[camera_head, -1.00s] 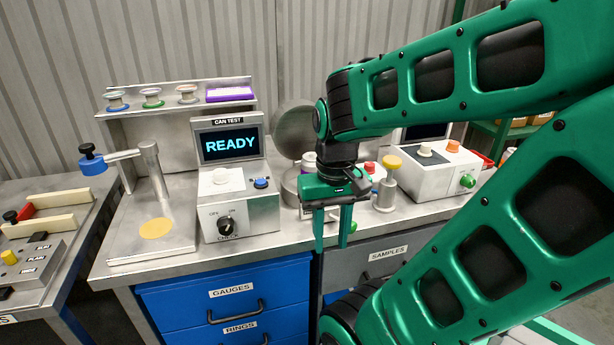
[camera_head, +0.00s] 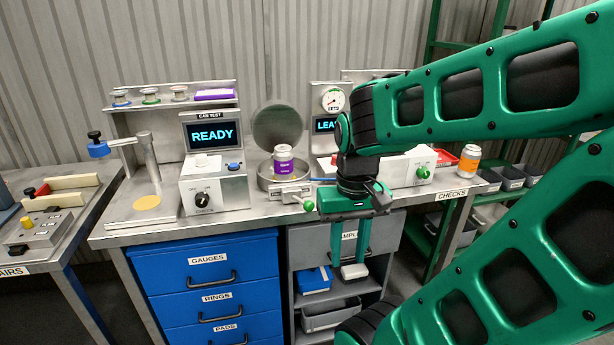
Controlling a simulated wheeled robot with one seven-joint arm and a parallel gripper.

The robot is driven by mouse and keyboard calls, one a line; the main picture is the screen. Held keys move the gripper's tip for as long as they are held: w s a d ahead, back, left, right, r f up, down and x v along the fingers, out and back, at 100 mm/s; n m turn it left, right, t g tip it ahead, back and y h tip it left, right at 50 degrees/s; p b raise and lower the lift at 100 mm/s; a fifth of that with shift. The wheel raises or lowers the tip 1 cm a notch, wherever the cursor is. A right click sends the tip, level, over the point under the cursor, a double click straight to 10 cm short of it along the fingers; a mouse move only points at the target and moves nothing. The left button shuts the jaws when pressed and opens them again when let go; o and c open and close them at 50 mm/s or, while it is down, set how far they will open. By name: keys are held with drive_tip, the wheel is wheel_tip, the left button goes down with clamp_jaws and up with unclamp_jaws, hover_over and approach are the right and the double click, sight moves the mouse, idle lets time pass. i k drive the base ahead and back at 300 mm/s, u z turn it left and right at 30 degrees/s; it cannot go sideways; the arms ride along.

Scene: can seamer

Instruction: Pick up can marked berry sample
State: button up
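A purple can (camera_head: 283,160) with a silver top stands upright in the round metal chamber (camera_head: 266,184) on the bench; its label is too small to read. An orange can (camera_head: 468,162) stands at the bench's right end, its label also unreadable. My gripper (camera_head: 350,262) hangs fingers down, to the right of and lower in the picture than the purple can. Its two fingers are apart, with nothing visibly held. A white block-like piece (camera_head: 354,271) shows near the fingertips; its distance from them cannot be told.
The chamber's round lid (camera_head: 280,126) is raised behind the purple can. The can test box (camera_head: 215,188), its screen reading READY, stands to the left. A green knob (camera_head: 308,205) sticks out at the chamber's front right. My arm hides part of the right bench.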

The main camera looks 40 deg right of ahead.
sight(283, 155)
drive_tip(key=k, duration=0.45)
drive_tip(key=z, duration=1.4)
drive_tip(key=i, duration=1)
